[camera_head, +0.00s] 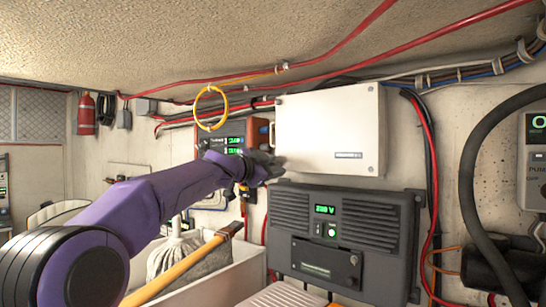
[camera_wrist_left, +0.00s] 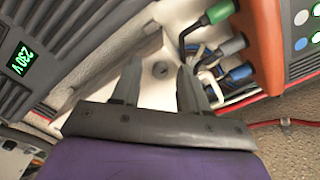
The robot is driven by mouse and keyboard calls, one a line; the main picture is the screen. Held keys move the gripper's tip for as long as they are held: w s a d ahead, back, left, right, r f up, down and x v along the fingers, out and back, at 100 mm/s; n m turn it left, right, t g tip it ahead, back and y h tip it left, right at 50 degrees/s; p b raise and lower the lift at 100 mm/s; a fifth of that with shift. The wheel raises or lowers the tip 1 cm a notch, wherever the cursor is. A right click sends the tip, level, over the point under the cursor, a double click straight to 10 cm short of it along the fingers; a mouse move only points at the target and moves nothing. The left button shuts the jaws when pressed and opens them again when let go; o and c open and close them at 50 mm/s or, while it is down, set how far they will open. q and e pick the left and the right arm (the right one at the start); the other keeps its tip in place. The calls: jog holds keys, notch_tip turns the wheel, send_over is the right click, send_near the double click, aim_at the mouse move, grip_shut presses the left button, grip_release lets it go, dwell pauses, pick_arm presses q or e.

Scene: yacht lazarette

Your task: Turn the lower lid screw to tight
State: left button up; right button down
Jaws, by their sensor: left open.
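The white box (camera_head: 330,128) is on the wall in the head view, with a flat lid and small screws near its corners. In the left wrist view a small round grey screw (camera_wrist_left: 161,69) sits on the white lid (camera_wrist_left: 150,50). It shows between my two fingertips, and I cannot tell whether the fingers touch it. My left gripper (camera_head: 272,164) is at the lower left corner of the box in the head view and hides that corner. In the left wrist view the gripper (camera_wrist_left: 158,83) is open with nothing between its fingers. My right gripper is not in view.
A dark grey unit (camera_head: 345,240) with a green display is just below the box. An orange-sided device (camera_wrist_left: 262,35) with cable plugs is close beside my gripper. A yellow ring (camera_head: 211,108) hangs at left. A wooden handle (camera_head: 180,268) sticks up below my arm.

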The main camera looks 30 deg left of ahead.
pick_arm(q)
jog(key=shift+s+d+r, duration=0.15)
jog(key=shift+s+r, duration=0.05)
grip_shut()
